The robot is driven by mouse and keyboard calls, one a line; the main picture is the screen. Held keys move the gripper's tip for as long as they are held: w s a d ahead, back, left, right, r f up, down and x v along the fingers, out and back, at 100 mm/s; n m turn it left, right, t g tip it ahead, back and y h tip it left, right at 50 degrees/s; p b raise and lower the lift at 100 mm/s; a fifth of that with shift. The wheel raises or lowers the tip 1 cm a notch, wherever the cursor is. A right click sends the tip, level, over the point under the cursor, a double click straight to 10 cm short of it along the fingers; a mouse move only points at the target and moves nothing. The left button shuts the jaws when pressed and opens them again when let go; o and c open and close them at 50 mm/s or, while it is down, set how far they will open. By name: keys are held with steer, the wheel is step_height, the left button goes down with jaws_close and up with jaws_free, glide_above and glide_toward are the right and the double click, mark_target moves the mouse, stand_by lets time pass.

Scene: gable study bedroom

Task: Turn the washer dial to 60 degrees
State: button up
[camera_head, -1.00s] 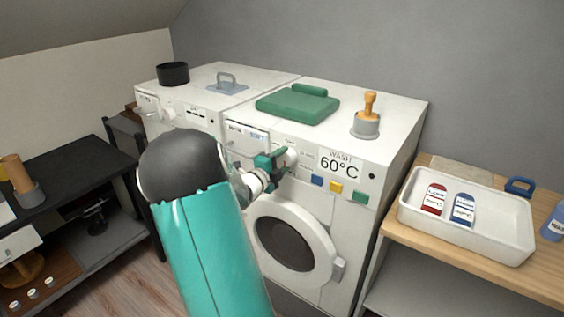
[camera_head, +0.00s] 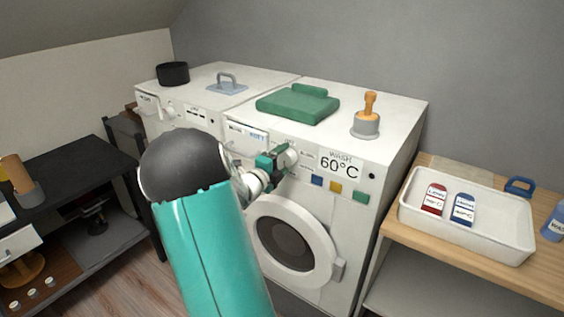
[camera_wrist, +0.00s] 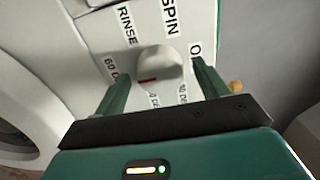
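The washer (camera_head: 340,205) is the right-hand white machine, with a "WASH 60°C" sign on its front. Its pale dial (camera_wrist: 162,68) shows in the wrist view, with a red mark on its lower left side. Labels around it read "RINSE", "SPIN", "60 DE…" and one starting with "O"; two lower labels are partly hidden. My gripper (camera_wrist: 162,85) is open, with one green finger on each side of the dial; I cannot tell whether they touch it. In the head view my gripper (camera_head: 276,160) is at the panel and partly covers the dial.
A second white machine (camera_head: 170,122) stands to the left. Colored buttons (camera_head: 335,187) sit right of the dial. A white tray (camera_head: 490,238) with two bottles is on the right bench.

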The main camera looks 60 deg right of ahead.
steer(key=w+a, duration=0.2)
steer(key=a, duration=1.1)
steer(key=shift+a, duration=0.35)
steer(key=shift+w, duration=0.1)
